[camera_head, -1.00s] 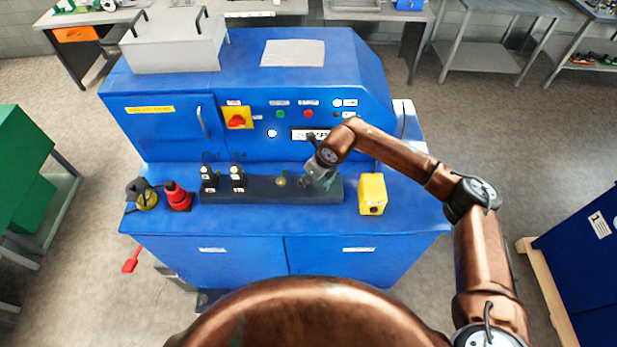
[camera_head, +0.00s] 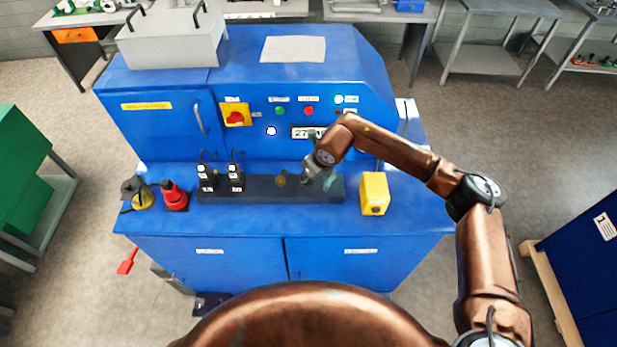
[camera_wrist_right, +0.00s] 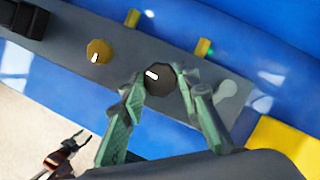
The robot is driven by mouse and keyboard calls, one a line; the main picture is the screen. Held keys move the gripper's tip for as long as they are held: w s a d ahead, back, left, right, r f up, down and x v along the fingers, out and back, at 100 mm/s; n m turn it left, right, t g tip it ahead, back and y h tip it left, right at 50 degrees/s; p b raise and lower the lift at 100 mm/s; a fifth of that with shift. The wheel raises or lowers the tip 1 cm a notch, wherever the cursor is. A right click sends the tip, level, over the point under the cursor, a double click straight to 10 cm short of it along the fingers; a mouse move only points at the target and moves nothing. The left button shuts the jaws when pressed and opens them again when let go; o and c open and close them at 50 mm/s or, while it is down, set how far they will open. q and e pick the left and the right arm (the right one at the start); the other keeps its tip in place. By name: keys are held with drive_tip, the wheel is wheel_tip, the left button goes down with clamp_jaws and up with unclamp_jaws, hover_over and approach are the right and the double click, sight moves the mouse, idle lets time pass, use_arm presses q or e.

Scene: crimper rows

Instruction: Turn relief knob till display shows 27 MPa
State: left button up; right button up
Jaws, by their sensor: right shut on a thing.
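The display (camera_head: 300,132) on the blue machine's front panel reads 27 at its left; my right arm hides the rest. A dark round knob with a white mark (camera_wrist_right: 158,76) sits on the grey manifold block (camera_head: 262,190). My right gripper (camera_wrist_right: 160,82) is shut on this knob, one green finger on each side. In the head view my right gripper (camera_head: 309,177) covers the knob. A brass knob with a white mark (camera_wrist_right: 98,51) stands beside it and also shows in the head view (camera_head: 281,181). What seems my left gripper (camera_wrist_right: 62,153) shows small in the wrist view.
Two black valve units (camera_head: 236,180) stand on the block's left end. A red-and-black item (camera_head: 174,196) and a grey-and-yellow item (camera_head: 137,193) are further left. A yellow box (camera_head: 374,194) stands close to the right of the block. The bench front is clear.

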drive_tip(key=o, duration=1.2)
drive_tip(key=shift+c, duration=0.2)
drive_tip(key=v, duration=1.2)
drive_tip(key=shift+a, duration=0.15)
